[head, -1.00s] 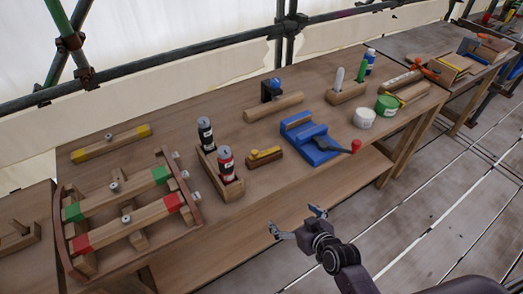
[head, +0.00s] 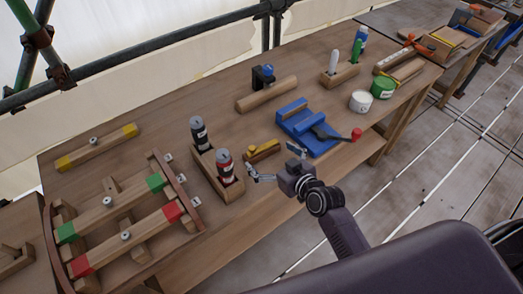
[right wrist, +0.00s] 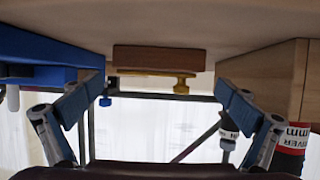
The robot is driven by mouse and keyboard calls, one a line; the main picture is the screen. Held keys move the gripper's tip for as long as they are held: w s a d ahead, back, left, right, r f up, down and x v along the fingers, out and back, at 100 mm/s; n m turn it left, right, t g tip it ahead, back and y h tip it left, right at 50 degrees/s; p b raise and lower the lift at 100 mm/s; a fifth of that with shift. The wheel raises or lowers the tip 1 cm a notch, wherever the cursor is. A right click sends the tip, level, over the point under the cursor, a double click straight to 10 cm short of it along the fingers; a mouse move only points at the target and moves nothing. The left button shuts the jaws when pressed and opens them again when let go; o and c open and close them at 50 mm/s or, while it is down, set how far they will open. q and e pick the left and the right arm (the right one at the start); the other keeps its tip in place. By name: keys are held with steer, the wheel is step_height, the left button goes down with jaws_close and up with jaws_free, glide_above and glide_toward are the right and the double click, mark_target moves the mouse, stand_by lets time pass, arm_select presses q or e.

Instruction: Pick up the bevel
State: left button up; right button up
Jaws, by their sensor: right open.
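The bevel (head: 262,151), a small wooden stock with a yellow part on top, lies on the workbench between the can box and the blue vise. In the right wrist view, which is upside down, its wooden stock (right wrist: 155,57) and yellow part (right wrist: 160,73) show ahead, between the finger directions. My right gripper (head: 275,163) is open and empty at the bench's front edge, just in front of the bevel and apart from it. Its two fingers (right wrist: 165,90) are spread wide in the wrist view. My left gripper is not in view.
The wooden box (head: 228,190) with two cans, one red-labelled (head: 225,165), stands close left of the bevel. The blue vise (head: 305,125) is close on the right. A wooden roller (head: 267,95) lies behind. A slatted frame (head: 110,215) fills the left.

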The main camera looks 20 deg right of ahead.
mark_target(264, 151)
steer(key=x, duration=0.3)
steer(key=shift+f+p, duration=0.15)
steer(key=shift+p, duration=0.25)
steer(key=shift+x, duration=1.05)
steer(key=shift+d, duration=0.1)
steer(key=shift+c, duration=1.4)
steer(key=shift+s, duration=0.1)
steer(key=c, duration=0.5)
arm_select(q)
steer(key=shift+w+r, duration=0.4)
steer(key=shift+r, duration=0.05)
arm_select(e)
steer(key=shift+c, duration=0.7)
